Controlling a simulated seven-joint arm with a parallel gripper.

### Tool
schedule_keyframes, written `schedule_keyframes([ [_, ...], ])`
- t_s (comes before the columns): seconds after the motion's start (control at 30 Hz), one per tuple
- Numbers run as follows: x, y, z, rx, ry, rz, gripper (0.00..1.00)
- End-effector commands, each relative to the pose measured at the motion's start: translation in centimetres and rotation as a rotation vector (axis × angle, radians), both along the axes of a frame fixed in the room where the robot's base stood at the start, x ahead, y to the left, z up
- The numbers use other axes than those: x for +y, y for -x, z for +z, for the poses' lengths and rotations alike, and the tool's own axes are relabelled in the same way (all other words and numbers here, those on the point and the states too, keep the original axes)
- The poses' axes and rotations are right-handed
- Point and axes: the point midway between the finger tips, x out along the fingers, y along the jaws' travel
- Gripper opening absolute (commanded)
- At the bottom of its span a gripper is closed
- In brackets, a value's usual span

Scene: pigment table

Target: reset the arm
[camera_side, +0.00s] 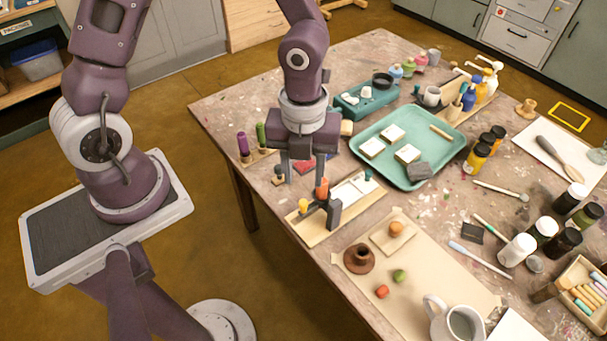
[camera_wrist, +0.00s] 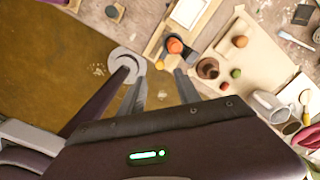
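My gripper (camera_side: 303,178) hangs over the near left edge of the table (camera_side: 225,100), with its fingers pointing down. Its two fingers are apart, with nothing between them. In the wrist view the gripper (camera_wrist: 161,78) also shows a clear gap between its fingers. Close by is a wooden board (camera_side: 315,232) holding an orange-topped piece (camera_side: 322,188), a dark block (camera_side: 334,214) and a yellow-topped piece (camera_side: 303,206). In the side view the right fingertip overlaps the orange piece's top; I cannot tell whether they touch.
A teal tray (camera_side: 447,177) with white blocks lies behind the board. A brown clay pot (camera_side: 359,258), a white pitcher (camera_side: 455,322) and several jars stand to the right. Green and purple tubes (camera_side: 243,146) stand at the left.

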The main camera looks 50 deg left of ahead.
Motion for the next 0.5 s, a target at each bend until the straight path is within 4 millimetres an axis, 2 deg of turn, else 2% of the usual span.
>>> schedule_keyframes([
  [0.07, 0.2, 0.0, 0.2, -0.005, -0.005, 0.015, 0.39],
  [0.17, 1.7, -0.2, 2.3, -0.054, -0.050, 0.178, 0.39],
  [0.27, 4.6, 0.3, 7.0, -0.170, -0.095, 0.561, 0.39],
  [0.33, 6.3, 1.5, 10.6, -0.260, -0.075, 0.893, 0.39],
  [0.4, 7.6, 3.5, 13.8, -0.335, -0.003, 1.236, 0.39],
  [0.5, 8.2, 6.6, 17.3, -0.380, 0.180, 1.692, 0.39],
])
